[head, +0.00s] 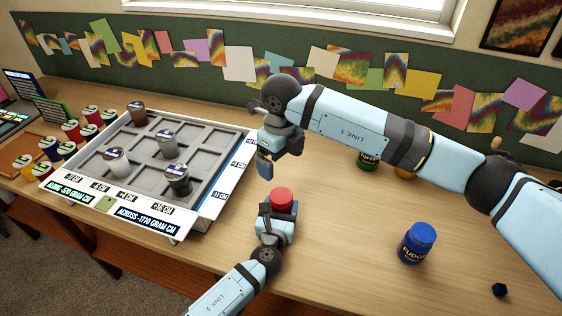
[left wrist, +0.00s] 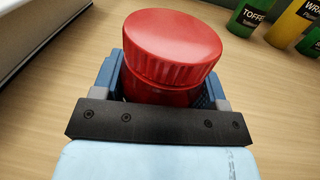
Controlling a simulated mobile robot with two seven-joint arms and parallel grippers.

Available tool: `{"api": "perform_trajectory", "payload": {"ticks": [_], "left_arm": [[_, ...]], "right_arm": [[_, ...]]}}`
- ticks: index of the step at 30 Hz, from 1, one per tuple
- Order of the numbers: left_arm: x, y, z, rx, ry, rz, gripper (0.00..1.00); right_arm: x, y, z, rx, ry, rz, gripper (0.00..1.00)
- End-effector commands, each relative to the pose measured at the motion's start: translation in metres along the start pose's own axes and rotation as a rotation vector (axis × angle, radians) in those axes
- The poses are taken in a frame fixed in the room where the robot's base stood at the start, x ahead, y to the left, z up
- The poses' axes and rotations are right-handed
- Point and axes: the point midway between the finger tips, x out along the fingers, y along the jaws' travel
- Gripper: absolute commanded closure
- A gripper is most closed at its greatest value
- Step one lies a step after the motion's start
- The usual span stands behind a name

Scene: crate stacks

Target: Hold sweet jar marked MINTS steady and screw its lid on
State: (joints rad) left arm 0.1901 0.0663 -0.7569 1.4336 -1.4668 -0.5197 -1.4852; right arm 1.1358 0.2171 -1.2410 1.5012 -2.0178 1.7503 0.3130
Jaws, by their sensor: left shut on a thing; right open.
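A red jar (left wrist: 160,92) stands between the fingers of my left gripper (head: 279,210), which is shut on it. Its label is hidden, so I cannot read MINTS on it. A red ribbed lid (head: 281,195) sits on top of the jar; in the left wrist view the lid (left wrist: 172,38) looks tilted, lower on the right side. My right gripper (head: 265,166) is open and empty, above the table, to the upper left of the lid and apart from it.
A blue FUDGE jar (head: 416,243) stands at the right. A green TOFFEE jar (head: 368,159) and a yellow jar (head: 404,173) stand behind my right arm. A grey compartment tray (head: 205,146) with several cups lies left. A small dark-blue object (head: 499,289) lies front right.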

Motion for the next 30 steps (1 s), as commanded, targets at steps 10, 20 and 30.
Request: {"api": "perform_trajectory", "payload": {"ticks": [10, 20, 30], "left_arm": [[0.0, 0.0, 0.0, 0.0, 0.0, 0.0, 0.04], [-0.016, 0.0, -0.001, -0.001, 0.001, 0.0, 0.04], [-0.092, 0.0, -0.002, -0.002, 0.003, 0.0, 0.04]], "right_arm": [[0.001, 0.0, 0.0, 0.0, 0.0, 0.0, 0.04], [0.0, 0.0, 0.0, 0.0, 0.0, 0.0, 0.04], [0.001, 0.0, 0.0, 0.0, 0.0, 0.0, 0.04]]}}
